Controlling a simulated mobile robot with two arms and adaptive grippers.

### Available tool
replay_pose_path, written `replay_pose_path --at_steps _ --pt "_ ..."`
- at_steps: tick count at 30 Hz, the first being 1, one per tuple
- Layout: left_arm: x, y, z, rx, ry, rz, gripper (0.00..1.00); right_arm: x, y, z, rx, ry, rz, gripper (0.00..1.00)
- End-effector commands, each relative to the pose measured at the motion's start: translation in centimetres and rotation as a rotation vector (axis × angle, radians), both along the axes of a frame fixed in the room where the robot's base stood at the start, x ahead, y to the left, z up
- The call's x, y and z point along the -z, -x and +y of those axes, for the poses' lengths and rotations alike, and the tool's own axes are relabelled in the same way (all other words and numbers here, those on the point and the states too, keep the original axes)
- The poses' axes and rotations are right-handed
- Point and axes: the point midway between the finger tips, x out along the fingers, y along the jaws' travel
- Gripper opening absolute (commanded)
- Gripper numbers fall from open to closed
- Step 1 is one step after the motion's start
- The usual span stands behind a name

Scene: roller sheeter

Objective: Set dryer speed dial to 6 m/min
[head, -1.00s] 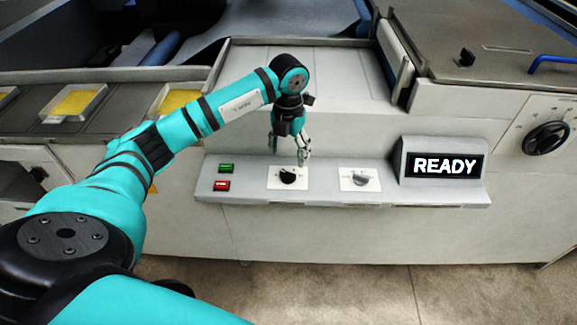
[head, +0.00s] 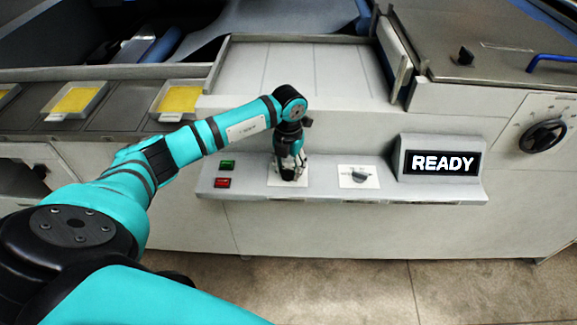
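A sloped grey control panel (head: 235,194) carries two dials on white plates. The left dial's white plate (head: 273,179) is in view, but my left gripper (head: 290,175) covers most of its black knob. The gripper points down with its fingertips at the knob; I cannot tell whether they touch or grip it. The right dial (head: 358,176) is grey and uncovered. Labels and scale marks are too small to read, so I cannot tell which dial is the dryer speed dial. My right gripper is out of view.
A green button (head: 227,165) and a red button (head: 222,183) are left of the dials. A display (head: 443,163) reading READY stands at the right end. A large black round knob (head: 544,136) is on the machine front far right. Yellow-filled trays (head: 180,98) lie at left.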

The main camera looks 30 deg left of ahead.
Motion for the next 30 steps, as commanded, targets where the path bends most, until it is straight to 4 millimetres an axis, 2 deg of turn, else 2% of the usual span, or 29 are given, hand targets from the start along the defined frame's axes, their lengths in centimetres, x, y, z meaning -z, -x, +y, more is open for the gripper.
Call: replay_pose_path --at_steps 1,6,7,17,30 --pt "0.0 0.0 0.0 0.000 0.000 0.000 0.35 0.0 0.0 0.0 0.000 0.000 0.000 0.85" --pt "0.0 0.0 0.0 0.000 0.000 0.000 0.12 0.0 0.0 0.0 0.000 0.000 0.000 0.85" --pt "0.0 0.0 0.0 0.000 0.000 0.000 0.12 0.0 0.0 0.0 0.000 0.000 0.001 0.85" --pt "0.2 0.0 0.0 0.063 0.000 0.000 0.11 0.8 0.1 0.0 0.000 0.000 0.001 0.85" --pt "0.3 -0.1 -0.1 0.397 -0.001 -0.003 0.11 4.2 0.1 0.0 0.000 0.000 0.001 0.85"
